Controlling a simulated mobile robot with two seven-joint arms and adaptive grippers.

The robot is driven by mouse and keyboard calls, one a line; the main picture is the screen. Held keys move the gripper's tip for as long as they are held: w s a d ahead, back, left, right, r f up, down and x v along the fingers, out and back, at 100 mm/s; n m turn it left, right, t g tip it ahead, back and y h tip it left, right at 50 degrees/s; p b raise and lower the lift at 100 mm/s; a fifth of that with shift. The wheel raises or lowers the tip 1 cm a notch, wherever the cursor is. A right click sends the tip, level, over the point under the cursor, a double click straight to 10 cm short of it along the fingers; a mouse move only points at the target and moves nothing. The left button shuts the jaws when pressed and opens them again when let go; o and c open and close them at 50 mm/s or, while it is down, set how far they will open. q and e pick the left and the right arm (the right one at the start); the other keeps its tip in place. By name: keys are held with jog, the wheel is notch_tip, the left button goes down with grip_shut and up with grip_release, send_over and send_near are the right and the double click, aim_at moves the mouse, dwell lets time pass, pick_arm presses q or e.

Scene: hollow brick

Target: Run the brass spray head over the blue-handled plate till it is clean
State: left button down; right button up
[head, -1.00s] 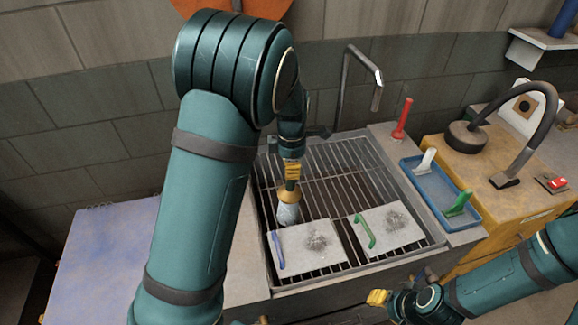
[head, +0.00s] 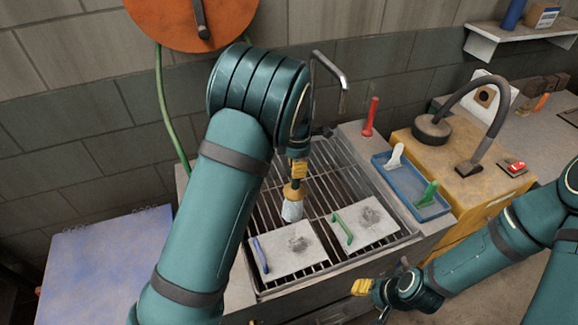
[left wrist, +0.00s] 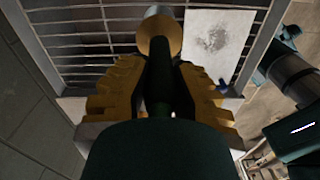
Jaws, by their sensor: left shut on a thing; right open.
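The blue-handled plate (head: 291,251) lies on the sink grate with a dark smudge near its middle; its blue handle (head: 261,255) is at its left edge. My left gripper (head: 297,174) is shut on the brass spray head (head: 293,193), a brass collar with a pale tip or spray below it, above the plate's far edge. In the left wrist view the brass collar (left wrist: 163,32) sits beyond the yellow fingers, and a smudged white plate (left wrist: 215,42) shows beside it. The green-handled plate (head: 365,223) is also smudged. My right gripper (head: 366,288) is open and empty in front of the sink.
A blue tray (head: 418,207) with a white and a green item stands right of the sink, near a red upright handle (head: 370,117). A bent tap (head: 333,66) rises behind the grate (head: 335,176). A blue-topped table (head: 95,255) is at left.

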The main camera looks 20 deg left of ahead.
pick_arm(q)
jog(key=shift+w+d, duration=0.1)
dwell(0.3)
jog(key=s+d+p, duration=0.2)
jog(key=s+d, duration=0.3)
jog(key=s, duration=0.2)
jog(key=shift+s+d, duration=0.25)
dwell(2.1)
dwell(0.7)
jog(key=s+a+p, duration=0.1)
jog(key=s+a, duration=0.4)
jog(key=a, duration=0.1)
dwell(1.9)
jog(key=shift+s, duration=0.1)
dwell(0.8)
